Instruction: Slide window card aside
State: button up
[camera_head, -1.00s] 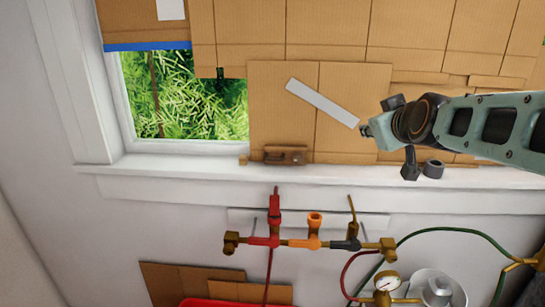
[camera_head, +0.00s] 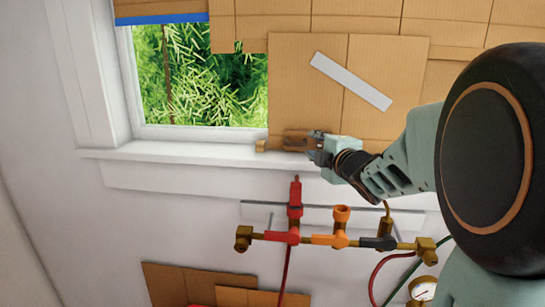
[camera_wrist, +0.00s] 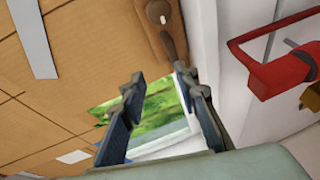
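The window card (camera_head: 300,80) is a tan cardboard panel standing on the sill, covering the window right of the exposed pane. A pale grey strip (camera_head: 350,81) slants across it. A brown handle (camera_head: 294,140) is at its lower left; it shows at the top of the wrist view (camera_wrist: 161,22). My gripper (camera_head: 314,142) is at the handle's right end, at sill height. In the wrist view, its two dark fingers (camera_wrist: 160,76) are apart, with tips close to the handle's end. Nothing shows gripped between them. Whether a finger touches the handle is unclear.
The exposed glass (camera_head: 200,75) shows greenery left of the card. More cardboard (camera_head: 330,15) covers the window above. A white sill (camera_head: 190,153) runs below. Under it is a pipe manifold with red (camera_head: 294,205), orange and black fittings. Loose cardboard (camera_head: 180,283) lies lower left.

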aim_at(296, 144)
jog(key=shift+n+y, duration=0.3)
jog(key=x, duration=0.3)
jog(key=f+x, duration=0.1)
jog(key=x, duration=0.3)
jog(key=f+p+x, duration=0.1)
jog(key=x, duration=0.3)
jog(key=shift+s+a+f, duration=0.1)
jog(key=shift+s+a, duration=0.15)
jog(key=shift+a, duration=0.15)
grip_shut()
